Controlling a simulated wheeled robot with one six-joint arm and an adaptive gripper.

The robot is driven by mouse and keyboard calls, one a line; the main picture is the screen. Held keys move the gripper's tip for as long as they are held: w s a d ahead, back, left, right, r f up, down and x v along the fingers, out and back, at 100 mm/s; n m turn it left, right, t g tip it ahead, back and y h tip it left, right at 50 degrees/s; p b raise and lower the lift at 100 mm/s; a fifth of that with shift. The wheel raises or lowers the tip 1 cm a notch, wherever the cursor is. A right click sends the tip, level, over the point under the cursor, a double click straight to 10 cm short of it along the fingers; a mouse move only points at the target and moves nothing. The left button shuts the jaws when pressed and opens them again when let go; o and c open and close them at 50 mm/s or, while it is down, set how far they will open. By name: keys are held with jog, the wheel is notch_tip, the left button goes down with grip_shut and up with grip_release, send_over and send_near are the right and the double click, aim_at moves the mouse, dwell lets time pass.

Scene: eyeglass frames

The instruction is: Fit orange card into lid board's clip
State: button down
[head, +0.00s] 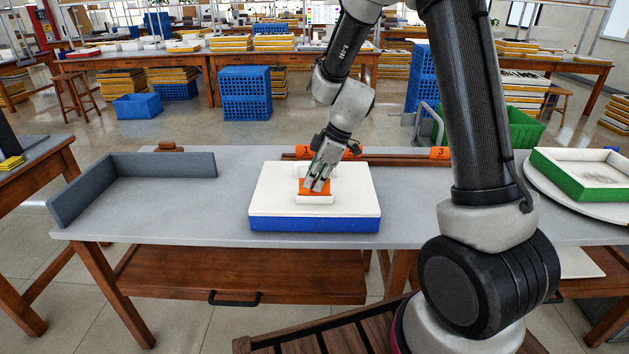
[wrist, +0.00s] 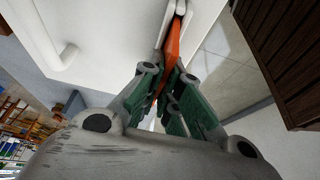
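The lid board (head: 270,190) is a white slab on a blue base, lying on the grey table. A white clip (head: 314,200) stands out from the middle of its top; part of it also shows at the top of the wrist view (wrist: 184,8). The orange card (head: 306,187) is at the clip, partly hidden behind my fingers. In the wrist view the card (wrist: 174,40) runs between my finger pads, its far end at the white clip parts. My gripper (head: 318,186) is shut on the card, above the lid board. How deep the card sits in the clip cannot be told.
A grey angled wall (head: 150,168) stands at the table's left. A wooden rail (head: 395,160) with orange number tags runs behind the lid board. A green-sided tray (head: 585,178) rests on a round plate at the right. The table is clear left of the board.

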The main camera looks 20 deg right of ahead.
jog(key=c, duration=1.6)
grip_release()
jog(key=shift+f, duration=0.1)
jog(key=shift+c, duration=0.2)
jog(key=v, duration=1.2)
jog(key=s+d+r+m+t+h, duration=0.1)
jog(key=s+d+r+m, duration=0.2)
jog(key=s, duration=0.5)
jog(key=s+d+r+m+t+h, duration=0.1)
jog(key=s+d+r+m+h, duration=0.1)
jog(key=s+m, duration=0.4)
jog(key=s+d+r+m+h, duration=0.1)
jog(key=s+d+r+m, duration=0.4)
jog(key=s, duration=0.6)
jog(key=shift+d+t, duration=0.2)
jog(key=shift+t, duration=0.2)
